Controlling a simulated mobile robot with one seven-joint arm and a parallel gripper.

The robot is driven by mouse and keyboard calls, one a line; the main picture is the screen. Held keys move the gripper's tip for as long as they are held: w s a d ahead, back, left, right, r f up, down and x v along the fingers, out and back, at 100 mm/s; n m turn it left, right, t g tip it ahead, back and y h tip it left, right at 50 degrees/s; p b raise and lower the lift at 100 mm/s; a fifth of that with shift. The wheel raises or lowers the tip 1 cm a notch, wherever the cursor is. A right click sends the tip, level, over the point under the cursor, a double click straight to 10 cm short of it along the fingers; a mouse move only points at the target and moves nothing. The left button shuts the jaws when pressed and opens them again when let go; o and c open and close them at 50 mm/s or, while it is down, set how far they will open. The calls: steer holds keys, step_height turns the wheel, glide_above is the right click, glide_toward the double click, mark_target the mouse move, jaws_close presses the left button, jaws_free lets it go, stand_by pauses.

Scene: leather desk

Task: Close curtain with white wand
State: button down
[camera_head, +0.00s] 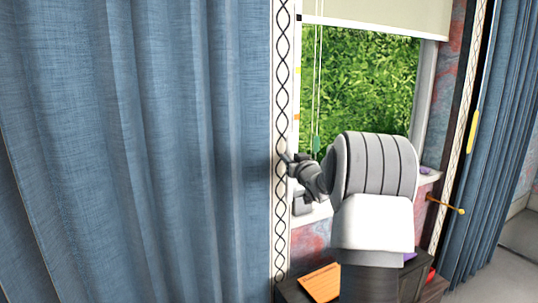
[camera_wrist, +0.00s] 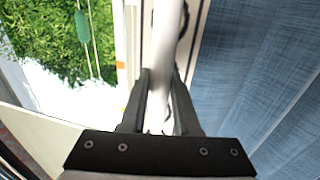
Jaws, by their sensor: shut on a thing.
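A blue curtain (camera_head: 130,150) fills the left of the head view, and it shows at the right of the wrist view (camera_wrist: 255,80). Its edge has a pale trim (camera_head: 281,90) with a black twisted pattern. In the wrist view a white wand (camera_wrist: 168,35) runs down between the two fingers of my gripper (camera_wrist: 160,76), which is shut on it. In the head view my gripper (camera_head: 288,160) is at the curtain's trimmed edge; I cannot clearly make out the wand there. A second blue curtain (camera_head: 500,140) hangs gathered at the right.
A window (camera_head: 368,85) with green foliage lies between the curtains, under a cream blind (camera_head: 390,15). A green cord pull (camera_head: 316,144) hangs in front of it. Below are a dark desk (camera_head: 292,291) and an orange object (camera_head: 322,283). A yellow-tipped rod (camera_head: 445,205) sticks out at the right.

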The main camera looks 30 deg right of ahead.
steer(key=d+p, duration=0.5)
steer(key=d, duration=0.6)
steer(key=shift+s+d+r, duration=0.15)
steer(key=shift+s+d, duration=0.15)
steer(key=shift+d, duration=0.1)
steer(key=c, duration=1.1)
jaws_free()
steer(key=o, duration=0.4)
steer(key=shift+w+d, duration=0.1)
steer(key=shift+d, duration=0.1)
steer(key=shift+o, duration=0.2)
steer(key=shift+a, duration=0.1)
steer(key=b+v, duration=0.2)
steer(key=v, duration=1.5)
steer(key=shift+s, duration=0.2)
